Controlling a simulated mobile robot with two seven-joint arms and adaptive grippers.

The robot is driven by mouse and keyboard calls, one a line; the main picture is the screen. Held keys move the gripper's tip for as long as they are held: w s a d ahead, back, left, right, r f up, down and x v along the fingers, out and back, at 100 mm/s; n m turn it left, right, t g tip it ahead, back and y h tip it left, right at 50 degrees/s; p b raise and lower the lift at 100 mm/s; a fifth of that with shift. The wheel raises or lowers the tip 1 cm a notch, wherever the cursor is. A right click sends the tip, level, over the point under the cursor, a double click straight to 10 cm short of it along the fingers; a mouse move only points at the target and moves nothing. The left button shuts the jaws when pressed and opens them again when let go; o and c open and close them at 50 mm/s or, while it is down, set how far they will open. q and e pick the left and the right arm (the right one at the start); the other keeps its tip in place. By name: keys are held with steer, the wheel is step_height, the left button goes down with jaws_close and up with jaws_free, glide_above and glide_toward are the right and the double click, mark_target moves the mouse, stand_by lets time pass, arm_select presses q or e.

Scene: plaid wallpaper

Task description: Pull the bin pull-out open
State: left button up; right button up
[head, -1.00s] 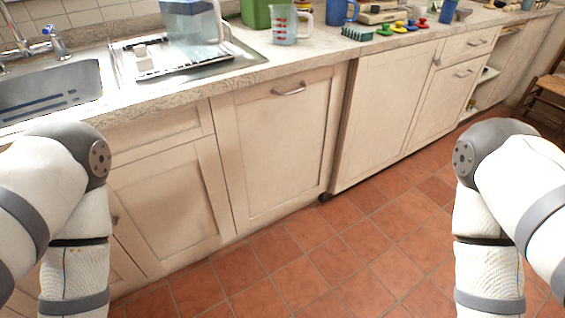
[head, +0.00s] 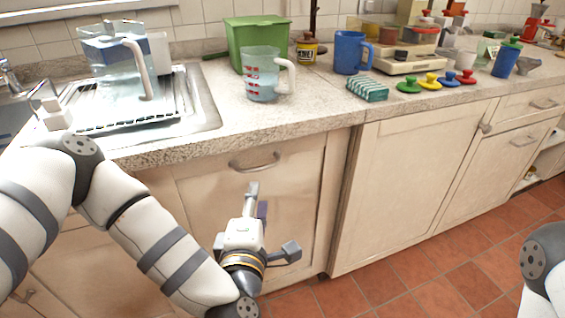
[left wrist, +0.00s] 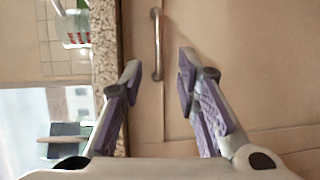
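The bin pull-out (head: 305,190) is a cream panel front under the counter, flush with its neighbours. Its curved metal handle (head: 254,167) is near the top edge. My left gripper (head: 270,218) is in front of the panel, below the handle, with fingers spread and empty. In the left wrist view the handle (left wrist: 157,43) lies ahead of the open left gripper (left wrist: 160,66), roughly in line with the gap between the fingertips. No finger visibly touches it. My right gripper is out of view.
The stone counter edge (head: 290,128) overhangs just above the handle. A measuring jug (head: 262,78), green bin (head: 256,40) and blue pitcher (head: 348,52) stand on the counter. Tiled floor (head: 400,285) is open to the right.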

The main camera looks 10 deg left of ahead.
mark_target(258, 170)
arm_select(q)
steer(key=x, duration=0.7)
steer(key=b+x, duration=0.1)
steer(key=x, duration=0.3)
steer(key=shift+w+a+r, duration=0.1)
steer(key=shift+w+a, duration=0.1)
steer(key=shift+a, duration=0.15)
steer(key=shift+c, duration=0.5)
jaws_close()
